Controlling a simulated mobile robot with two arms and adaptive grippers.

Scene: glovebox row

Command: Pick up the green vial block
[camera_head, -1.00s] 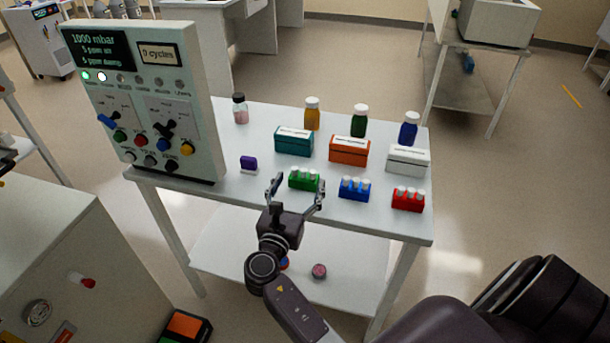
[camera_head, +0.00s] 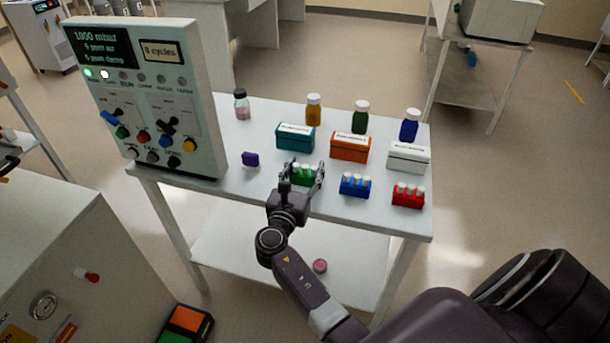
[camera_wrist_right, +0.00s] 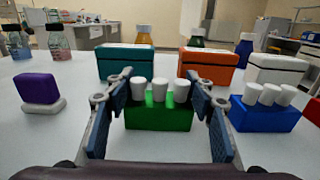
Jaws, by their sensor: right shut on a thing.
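The green vial block (camera_head: 304,177) stands on the white table near its front edge, with white-capped vials in its top. My right gripper (camera_head: 303,178) has its fingers on either side of the block and is shut on it. In the right wrist view the green block (camera_wrist_right: 158,115) sits upright between the two blue-padded fingers, with three white caps showing. The block appears to rest on the table. My left gripper is not in view.
A blue vial block (camera_head: 355,185) and a red one (camera_head: 408,195) stand to the right. Teal (camera_head: 295,139), orange (camera_head: 350,148) and white boxes (camera_head: 408,157) stand behind, with bottles further back. A purple item (camera_head: 250,159) and a control panel (camera_head: 155,100) are to the left.

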